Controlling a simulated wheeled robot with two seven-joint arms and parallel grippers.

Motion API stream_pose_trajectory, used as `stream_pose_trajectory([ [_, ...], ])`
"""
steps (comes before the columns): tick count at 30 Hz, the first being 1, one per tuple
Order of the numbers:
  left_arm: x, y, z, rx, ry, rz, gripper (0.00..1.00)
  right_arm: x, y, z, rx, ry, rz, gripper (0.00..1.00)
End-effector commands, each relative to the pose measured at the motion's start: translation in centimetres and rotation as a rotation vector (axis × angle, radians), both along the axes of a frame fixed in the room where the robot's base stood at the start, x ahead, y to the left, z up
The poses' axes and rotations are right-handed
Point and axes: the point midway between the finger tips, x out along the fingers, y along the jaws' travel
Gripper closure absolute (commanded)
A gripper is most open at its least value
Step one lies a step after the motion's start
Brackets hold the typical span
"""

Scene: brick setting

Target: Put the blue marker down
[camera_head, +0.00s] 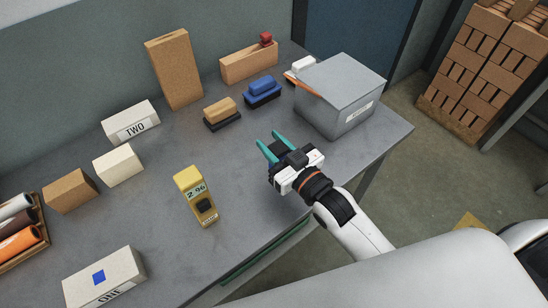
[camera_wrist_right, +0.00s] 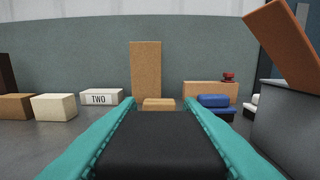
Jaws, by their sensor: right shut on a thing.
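My right gripper (camera_head: 267,148) is over the table's right part, left of and in front of the grey bin. Its teal fingers stand apart on either side of a dark block (camera_wrist_right: 160,145), which it is shut on. The block looks black in the right wrist view; in the head view it is mostly hidden by the fingers and hand. I cannot tell whether it is the blue marker. My left gripper is not in view.
The grey bin (camera_head: 345,108) stands near the table's right edge. Behind are a blue block on a black base (camera_head: 262,91), a tan one (camera_head: 221,112) and a tall cork block (camera_head: 174,70). A yellow device (camera_head: 195,195) stands left of the gripper. The grey tabletop (camera_head: 240,160) between them is clear.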

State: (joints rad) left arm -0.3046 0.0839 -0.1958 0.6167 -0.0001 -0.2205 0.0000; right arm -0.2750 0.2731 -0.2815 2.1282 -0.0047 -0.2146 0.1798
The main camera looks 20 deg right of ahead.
Motion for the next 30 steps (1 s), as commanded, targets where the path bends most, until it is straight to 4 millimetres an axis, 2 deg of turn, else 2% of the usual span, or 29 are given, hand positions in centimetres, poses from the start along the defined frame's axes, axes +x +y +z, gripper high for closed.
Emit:
stream_pose_trajectory([
  [6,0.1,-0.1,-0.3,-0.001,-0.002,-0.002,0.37,0.0,0.0,-3.0,0.001,0.003,-0.001,0.82],
  [9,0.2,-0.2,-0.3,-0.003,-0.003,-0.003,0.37,-0.1,0.0,-3.8,0.001,0.000,0.000,0.82],
  [20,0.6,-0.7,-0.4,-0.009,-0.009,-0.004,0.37,-0.1,0.0,-4.2,0.000,-0.001,0.000,0.82],
  [21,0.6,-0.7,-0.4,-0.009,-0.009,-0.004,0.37,-0.1,0.0,-4.2,0.000,-0.001,0.000,0.66],
  [25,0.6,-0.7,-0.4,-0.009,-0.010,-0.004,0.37,-0.1,0.0,-4.2,0.000,-0.001,0.000,0.46],
  [30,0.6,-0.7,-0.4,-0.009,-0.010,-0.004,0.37,-0.1,0.0,-4.2,0.000,0.000,0.000,0.46],
])
